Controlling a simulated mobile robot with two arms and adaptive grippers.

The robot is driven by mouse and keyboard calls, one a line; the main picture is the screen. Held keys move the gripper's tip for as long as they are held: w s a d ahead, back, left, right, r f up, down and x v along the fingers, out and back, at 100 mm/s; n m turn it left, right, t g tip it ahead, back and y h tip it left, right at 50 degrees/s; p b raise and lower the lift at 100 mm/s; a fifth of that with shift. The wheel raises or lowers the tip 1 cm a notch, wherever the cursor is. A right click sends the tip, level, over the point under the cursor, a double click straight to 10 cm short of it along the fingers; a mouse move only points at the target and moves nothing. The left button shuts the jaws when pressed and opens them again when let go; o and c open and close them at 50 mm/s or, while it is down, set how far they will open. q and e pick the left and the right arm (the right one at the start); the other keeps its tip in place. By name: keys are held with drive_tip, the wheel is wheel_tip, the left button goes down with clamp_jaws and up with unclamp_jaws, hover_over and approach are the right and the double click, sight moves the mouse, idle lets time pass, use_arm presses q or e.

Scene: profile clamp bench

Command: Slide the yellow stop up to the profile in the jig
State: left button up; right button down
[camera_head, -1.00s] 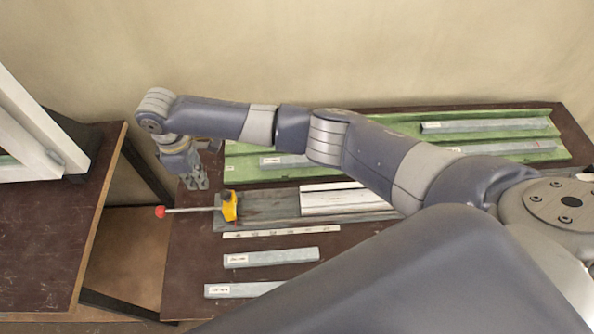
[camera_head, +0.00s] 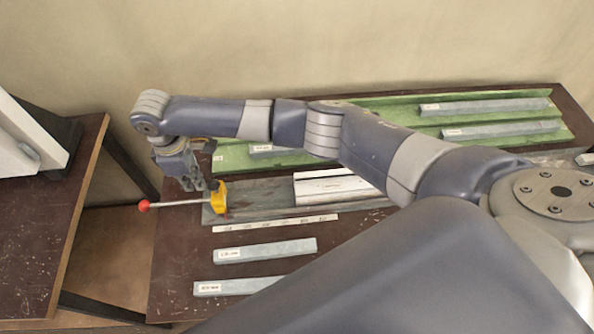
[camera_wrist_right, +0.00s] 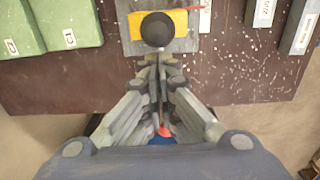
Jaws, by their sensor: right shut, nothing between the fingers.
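The yellow stop (camera_head: 218,196) sits at the left end of the grey jig (camera_head: 262,195); its rod runs left to a red ball (camera_head: 145,206). The profile (camera_head: 335,188), a pale bar, lies in the jig further right, with a bare gap between it and the stop. My right arm hides its right part. My right gripper (camera_head: 203,184) is shut and empty, pointing down just left of and behind the stop. In the right wrist view the stop's yellow body (camera_wrist_right: 181,22) and a round black knob (camera_wrist_right: 154,29) are just ahead of the fingertips (camera_wrist_right: 160,62). Contact is unclear. My left gripper is out of view.
A green rack (camera_head: 232,158) with several grey bars is behind the jig. A white scale strip (camera_head: 275,223) and two loose bars (camera_head: 267,250) (camera_head: 235,286) lie in front. A second brown table (camera_head: 40,220) stands left across a gap. My right arm spans the bench.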

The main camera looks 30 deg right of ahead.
sight(213, 181)
drive_tip(key=shift+s+d+r, duration=0.1)
drive_tip(key=shift+s+d, duration=0.15)
drive_tip(key=shift+d, duration=0.45)
drive_tip(key=shift+s+d+p, duration=0.25)
drive_tip(key=shift+d+p, duration=0.15)
drive_tip(key=shift+d, duration=0.15)
drive_tip(key=shift+s+d, duration=0.25)
drive_tip(key=shift+d, duration=0.25)
drive_tip(key=shift+s+d, duration=0.2)
drive_tip(key=shift+d, duration=0.3)
use_arm(q)
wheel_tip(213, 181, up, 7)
drive_tip(key=p, duration=0.6)
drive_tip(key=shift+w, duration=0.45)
use_arm(e)
drive_tip(key=s+d, duration=0.5)
drive_tip(key=d, duration=0.6)
drive_tip(key=shift+d, duration=0.3)
